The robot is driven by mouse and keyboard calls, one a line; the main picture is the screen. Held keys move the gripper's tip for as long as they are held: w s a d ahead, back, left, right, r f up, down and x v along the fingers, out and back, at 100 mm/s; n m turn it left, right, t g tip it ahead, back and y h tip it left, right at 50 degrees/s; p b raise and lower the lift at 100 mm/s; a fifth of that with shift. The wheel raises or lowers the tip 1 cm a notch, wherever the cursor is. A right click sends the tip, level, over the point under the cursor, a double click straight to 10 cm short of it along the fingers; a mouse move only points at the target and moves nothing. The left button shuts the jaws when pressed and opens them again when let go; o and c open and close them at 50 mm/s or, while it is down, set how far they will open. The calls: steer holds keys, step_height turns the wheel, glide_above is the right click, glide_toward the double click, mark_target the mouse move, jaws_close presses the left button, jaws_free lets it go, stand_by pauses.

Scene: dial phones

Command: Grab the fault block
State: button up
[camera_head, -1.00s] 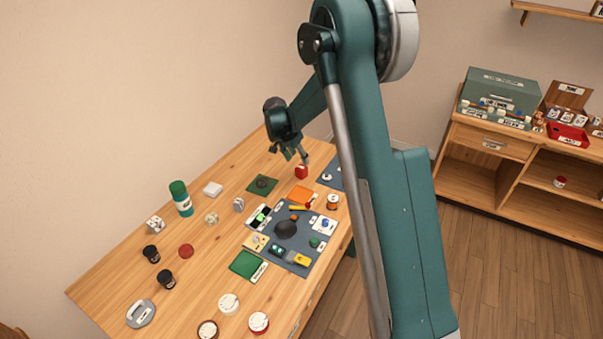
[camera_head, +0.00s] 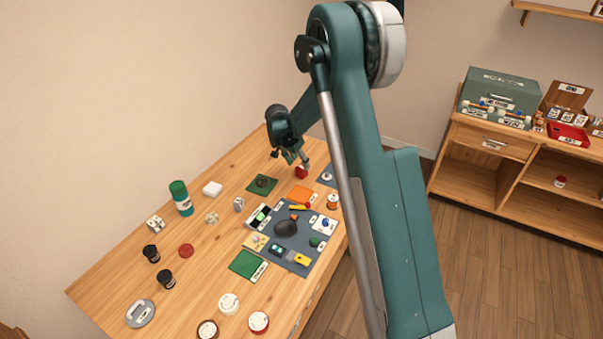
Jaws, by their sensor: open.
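A small red block (camera_head: 301,173) stands near the far end of the wooden table. I take it for the fault block, but no label on it is readable. My gripper (camera_head: 297,162) hangs right at the red block, with its fingers pointing down. One finger overlaps the top of the block in the picture. I cannot tell whether it touches the block. The jaws are open and hold nothing.
A green pad (camera_head: 262,184) with a dark round item lies left of the block. An orange pad (camera_head: 300,193) and a crowded grey mat (camera_head: 305,233) lie in front. My arm hides part of the table's right side.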

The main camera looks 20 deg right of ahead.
mark_target(301, 167)
stand_by(0.3)
steer(key=shift+x, duration=2.6)
steer(key=shift+s+a, duration=0.1)
steer(key=c, duration=1)
